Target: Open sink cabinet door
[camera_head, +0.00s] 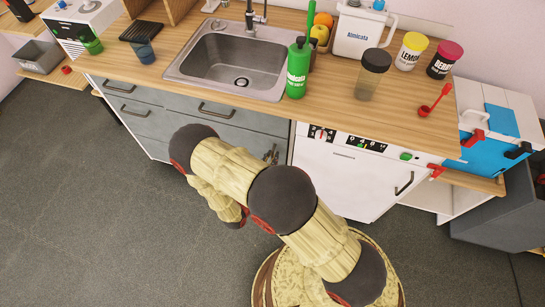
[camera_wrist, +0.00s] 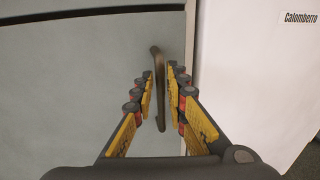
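The sink cabinet door (camera_wrist: 80,80) is a flat grey panel and looks shut. Its dark, upright bar handle (camera_wrist: 160,90) is near the door's right edge. In the wrist view my gripper (camera_wrist: 157,82) is open, with one finger on each side of the handle. The handle appears closer to the right finger; I cannot tell whether they touch. In the head view the handle (camera_head: 271,154) shows just above my arm, which hides much of the door. I cannot make out my gripper's fingers there.
A sink (camera_head: 235,60) is set in the wooden counter (camera_head: 330,112) above the door. A drawer handle (camera_head: 216,110) is above the door. A white appliance (camera_head: 350,180) stands directly right of it. Bottles and jars stand on the counter. The floor at left is clear.

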